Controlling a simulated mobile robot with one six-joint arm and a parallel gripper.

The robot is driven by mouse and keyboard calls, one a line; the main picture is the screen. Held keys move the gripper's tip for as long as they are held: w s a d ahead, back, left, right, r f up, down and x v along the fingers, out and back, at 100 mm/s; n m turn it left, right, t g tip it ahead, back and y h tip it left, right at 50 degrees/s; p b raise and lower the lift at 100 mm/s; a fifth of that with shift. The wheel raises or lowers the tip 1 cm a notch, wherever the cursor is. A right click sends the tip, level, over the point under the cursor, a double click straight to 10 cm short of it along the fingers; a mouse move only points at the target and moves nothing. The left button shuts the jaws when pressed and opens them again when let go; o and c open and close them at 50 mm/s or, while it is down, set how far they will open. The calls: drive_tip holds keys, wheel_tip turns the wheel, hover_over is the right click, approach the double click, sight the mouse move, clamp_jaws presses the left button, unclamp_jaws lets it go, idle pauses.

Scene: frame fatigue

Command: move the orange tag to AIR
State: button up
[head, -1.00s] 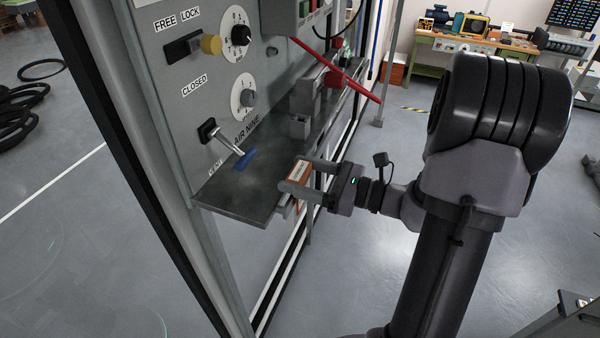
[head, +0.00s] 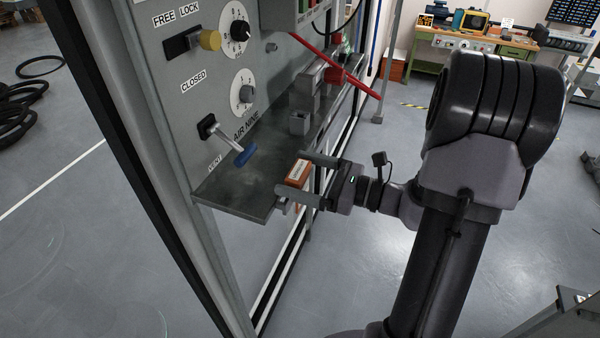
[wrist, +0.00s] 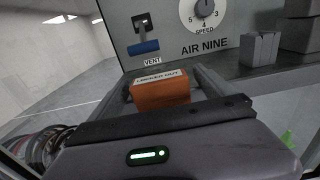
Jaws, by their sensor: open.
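The orange tag is an orange block (head: 297,173) with a white printed label on top. It is at the front edge of the grey shelf (head: 232,195), below the panel. The label AIR NINE (head: 246,126) is on the panel behind the shelf, up and left of the tag. My gripper (head: 290,173) is open, its two fingers on either side of the tag. In the wrist view the tag (wrist: 161,94) is between the fingers with a gap at each side. Its underside is hidden, so I cannot tell what it rests on.
A lever with a blue handle (head: 245,156) sticks out over the shelf near a VENT label. Grey blocks (head: 301,122) stand farther along the shelf, and a red bar (head: 335,68) slants across above it.

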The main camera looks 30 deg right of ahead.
drive_tip(key=b+v, duration=0.3)
drive_tip(key=v, duration=1.4)
drive_tip(key=shift+s+d, duration=0.15)
